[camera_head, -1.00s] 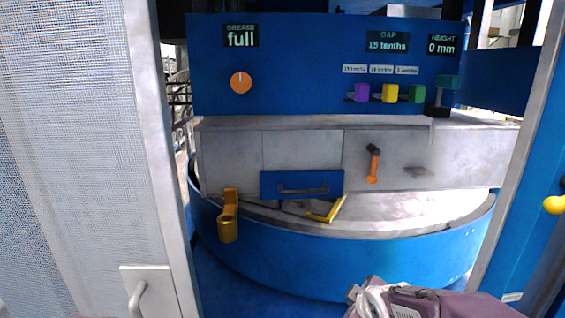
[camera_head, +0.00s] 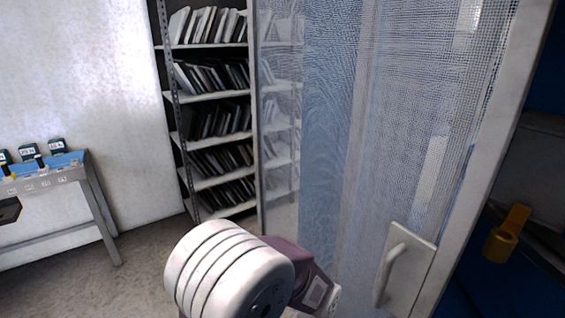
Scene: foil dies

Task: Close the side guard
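The side guard (camera_head: 345,120) is a tall mesh panel in a pale frame, filling the middle and right of the head view. Its light curved handle (camera_head: 391,268) sits on a square plate at the lower right of the panel. To the right of the frame the dark machine interior is exposed, so the guard stands open. Thick white and purple links of one of my arms rise at the bottom centre, left of the handle and apart from it in the picture. No gripper fingers show for either arm.
A gold bracket (camera_head: 507,235) shows inside the machine at right. Behind the mesh and to its left stands a shelf rack (camera_head: 212,137) of thin upright items. A blue-topped bench (camera_head: 75,157) with small boxes stands far left. Floor between bench and guard is clear.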

